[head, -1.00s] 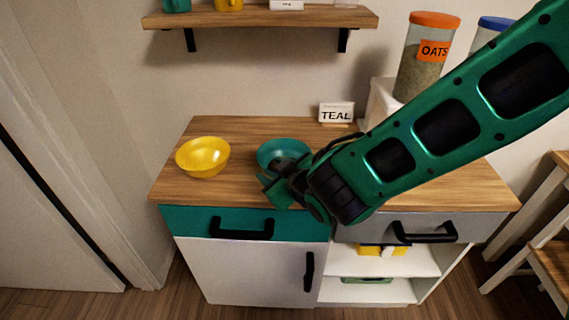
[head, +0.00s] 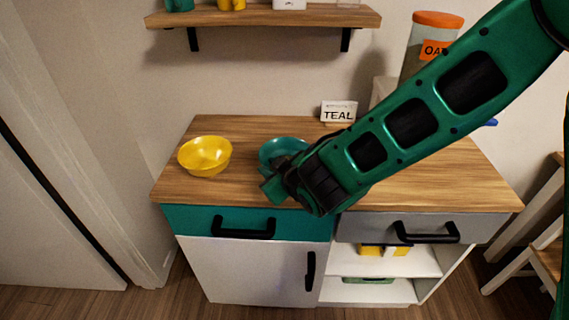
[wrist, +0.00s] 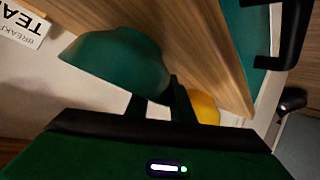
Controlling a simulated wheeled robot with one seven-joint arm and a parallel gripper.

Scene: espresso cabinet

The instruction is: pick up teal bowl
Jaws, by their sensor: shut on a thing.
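The teal bowl (head: 281,149) is at the middle of the wooden cabinet top in the head view, partly hidden behind my gripper (head: 272,180). In the wrist view the teal bowl (wrist: 118,58) fills the upper left, and my gripper (wrist: 165,105) is shut on its near rim. From these views I cannot tell whether the bowl touches the wood or is slightly above it.
A yellow bowl (head: 205,155) stands left of the teal one. A TEAL sign (head: 338,112) stands at the back edge. An oats jar (head: 428,48) is at the back right. A shelf (head: 265,18) hangs above. The cabinet has a teal drawer (head: 180,219) with a black handle.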

